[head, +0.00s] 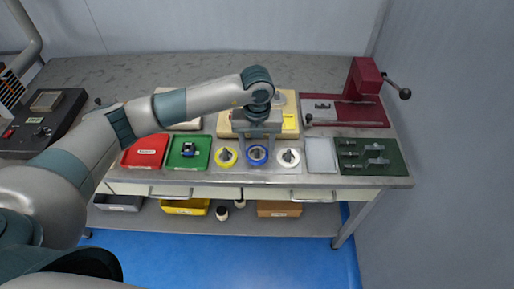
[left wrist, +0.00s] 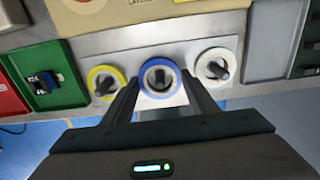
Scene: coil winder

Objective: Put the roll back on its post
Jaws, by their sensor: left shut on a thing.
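A blue-rimmed roll with a white band (head: 257,154) is around the middle dark post at the front of the bench. In the left wrist view the blue roll (left wrist: 161,78) sits between the fingers of my left gripper (left wrist: 160,98), with the post top (left wrist: 160,76) showing in its hole. The left gripper (head: 258,143) points down over the roll and is shut on it. I cannot tell whether the roll rests on the bench or is slightly above it. My right gripper is not in view.
A yellow roll (head: 226,157) and a white roll (head: 289,158) stand on posts close on either side. A green tray (head: 188,152) and red tray (head: 145,151) lie left. A grey tray (head: 321,155) and dark green tool tray (head: 370,156) lie right. A beige machine (head: 290,112) is behind.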

